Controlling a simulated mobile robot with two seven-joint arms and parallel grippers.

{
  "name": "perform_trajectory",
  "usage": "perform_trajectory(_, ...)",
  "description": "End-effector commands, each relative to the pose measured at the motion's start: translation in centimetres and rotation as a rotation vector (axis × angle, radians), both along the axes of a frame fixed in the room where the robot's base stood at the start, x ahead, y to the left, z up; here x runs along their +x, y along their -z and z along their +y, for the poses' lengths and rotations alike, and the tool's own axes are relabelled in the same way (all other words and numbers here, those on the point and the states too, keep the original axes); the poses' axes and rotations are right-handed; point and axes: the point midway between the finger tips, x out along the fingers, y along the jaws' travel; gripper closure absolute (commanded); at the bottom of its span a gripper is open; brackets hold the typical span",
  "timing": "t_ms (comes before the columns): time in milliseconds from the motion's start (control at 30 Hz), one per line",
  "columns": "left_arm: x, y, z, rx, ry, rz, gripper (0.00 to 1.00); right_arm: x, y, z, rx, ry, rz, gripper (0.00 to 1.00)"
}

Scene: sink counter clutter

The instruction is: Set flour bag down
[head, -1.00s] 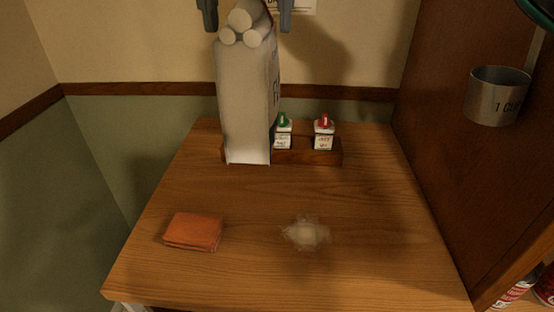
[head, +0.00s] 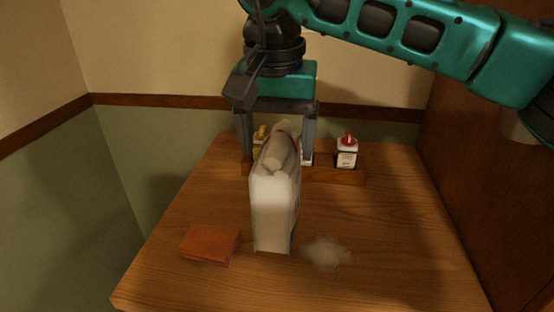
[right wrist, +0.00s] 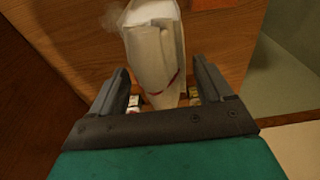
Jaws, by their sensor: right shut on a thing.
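The flour bag (head: 272,212), pale with a rolled top, is upright above or on the wooden counter, between the orange cloth and the flour spill. I cannot tell whether its base touches the wood. My right gripper (head: 277,158) points down from above, its fingers on either side of the bag's top, shut on it. In the right wrist view the bag (right wrist: 155,60) lies between the two fingers. My left gripper is not in view.
A folded orange cloth (head: 210,244) lies left of the bag. A white flour spill (head: 327,253) is to the right. Behind, a wooden rack (head: 340,175) holds shakers, one red-topped (head: 347,150). A wooden side panel (head: 470,160) bounds the right. The counter's right side is clear.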

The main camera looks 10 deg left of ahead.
Motion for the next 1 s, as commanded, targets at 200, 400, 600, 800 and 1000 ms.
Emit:
perform_trajectory(200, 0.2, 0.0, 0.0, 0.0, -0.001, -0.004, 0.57, 0.0, 2.8, 0.0, 0.002, 0.001, 0.0, 1.0)
perform_trajectory(400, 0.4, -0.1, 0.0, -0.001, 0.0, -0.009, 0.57, 0.0, 3.5, 0.0, 0.003, 0.001, -0.002, 1.0)
perform_trajectory(600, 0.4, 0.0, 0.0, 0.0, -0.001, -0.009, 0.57, 0.0, 3.6, 0.0, 0.003, 0.001, -0.002, 1.0)
perform_trajectory(800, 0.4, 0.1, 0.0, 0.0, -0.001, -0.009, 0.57, 0.0, 4.0, 0.0, 0.0, 0.0, 0.001, 0.09)
perform_trajectory(1000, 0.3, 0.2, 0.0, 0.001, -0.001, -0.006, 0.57, 0.0, 4.0, 0.0, 0.0, 0.0, 0.001, 0.0)
